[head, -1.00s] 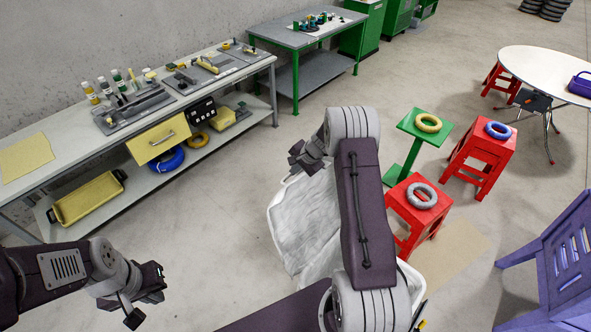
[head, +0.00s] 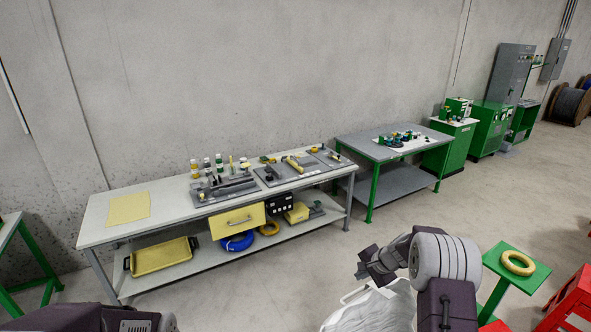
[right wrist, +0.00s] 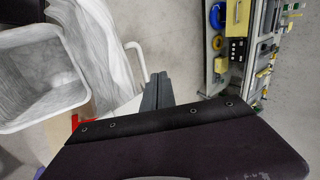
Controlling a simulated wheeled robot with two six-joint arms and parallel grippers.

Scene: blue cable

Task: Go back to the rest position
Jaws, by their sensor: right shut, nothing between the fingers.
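My right gripper (head: 363,265) is in the air, in front of the workbench and above a white lined bin (head: 372,310). In the right wrist view its fingers (right wrist: 157,90) are together with nothing between them. Only part of my left arm shows at the bottom left of the head view; its gripper is out of the picture. A blue cable coil (head: 237,242) lies on the workbench's lower shelf, apart from my grippers. It also shows in the right wrist view (right wrist: 217,15).
The workbench (head: 160,222) stands along the wall with tools on top and a yellow tray (head: 160,257) below. A grey-topped green table (head: 372,150) stands beyond. A green stool (head: 497,262) holding a yellow coil (head: 517,263) is at the right.

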